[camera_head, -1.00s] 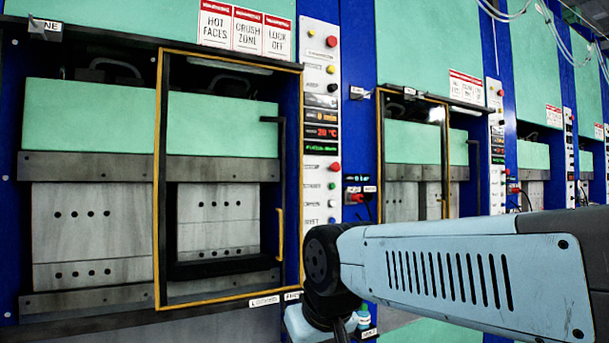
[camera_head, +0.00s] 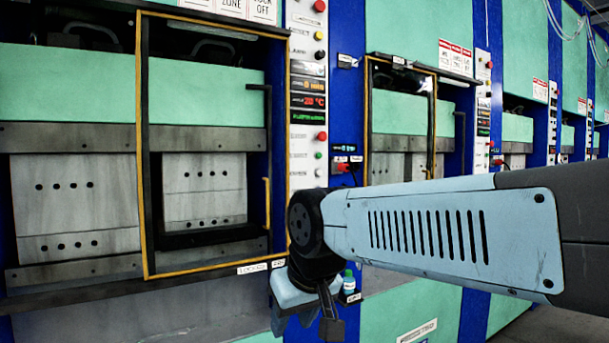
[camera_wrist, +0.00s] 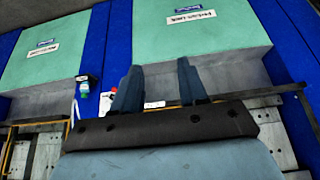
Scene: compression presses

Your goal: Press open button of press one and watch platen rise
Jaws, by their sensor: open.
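The nearest press (camera_head: 60,95) fills the left of the head view, with a green upper block above a grey platen (camera_head: 68,136). The platen rests on a pale metal mould (camera_head: 200,190) with rows of holes. A yellow-framed guard (camera_head: 141,150) stands in front. Its white control panel (camera_head: 303,130) carries red, yellow, black and green buttons, including a green button (camera_head: 319,155); their labels are too small to read. My arm hides the panel's lower end. My gripper (camera_head: 328,315) hangs below and apart from the panel, open and empty; its two fingers also show in the wrist view (camera_wrist: 158,88).
A second press (camera_head: 400,110) with its own panel (camera_head: 483,100) stands to the right, and more follow beyond. A small bottle (camera_head: 349,282) sits beside my gripper. A dark ledge (camera_head: 80,300) runs below the nearest press. Grey floor (camera_head: 555,325) shows at lower right.

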